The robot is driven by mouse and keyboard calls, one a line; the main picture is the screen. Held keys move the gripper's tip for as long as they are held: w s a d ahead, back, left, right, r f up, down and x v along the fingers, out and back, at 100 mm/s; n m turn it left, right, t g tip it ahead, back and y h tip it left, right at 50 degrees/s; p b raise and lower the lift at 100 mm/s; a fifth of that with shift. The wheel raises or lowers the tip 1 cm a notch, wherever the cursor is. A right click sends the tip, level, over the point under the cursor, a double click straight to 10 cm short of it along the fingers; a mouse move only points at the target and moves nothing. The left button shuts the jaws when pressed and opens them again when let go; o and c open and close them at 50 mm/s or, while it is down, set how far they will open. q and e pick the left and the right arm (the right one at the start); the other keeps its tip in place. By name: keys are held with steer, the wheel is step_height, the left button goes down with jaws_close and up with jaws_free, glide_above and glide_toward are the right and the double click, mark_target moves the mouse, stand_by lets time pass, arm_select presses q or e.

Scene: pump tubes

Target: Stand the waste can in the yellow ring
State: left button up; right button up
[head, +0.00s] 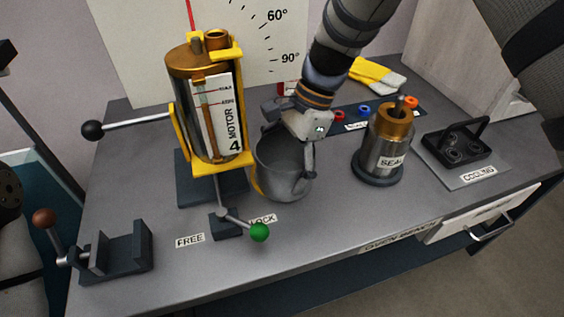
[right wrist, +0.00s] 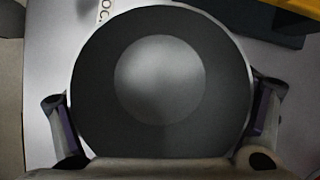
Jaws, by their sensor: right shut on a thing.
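The waste can (head: 284,180) is a grey, open-topped round can in the middle of the bench, right of the motor. My right gripper (head: 291,145) comes down from above and is shut on it. In the right wrist view the round can (right wrist: 160,135) fills the middle, with my right gripper's (right wrist: 160,118) fingers at its left and right sides. The yellow ring (head: 256,184) shows only as a thin curved strip beside the can's lower left; the rest is hidden. I cannot tell whether the can touches the bench. My left gripper is not in view.
The motor (head: 205,110) in its yellow frame stands close left of the can. The green-knobbed lever (head: 259,232) is just in front. The seal cylinder (head: 383,150) stands to the right, the black cooling block (head: 457,142) farther right. The front right bench top is clear.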

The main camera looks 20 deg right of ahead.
steer(key=o, duration=1)
steer(key=shift+o, duration=0.2)
steer(key=v, duration=1.2)
steer(key=shift+r, duration=0.15)
steer(key=shift+s, duration=0.1)
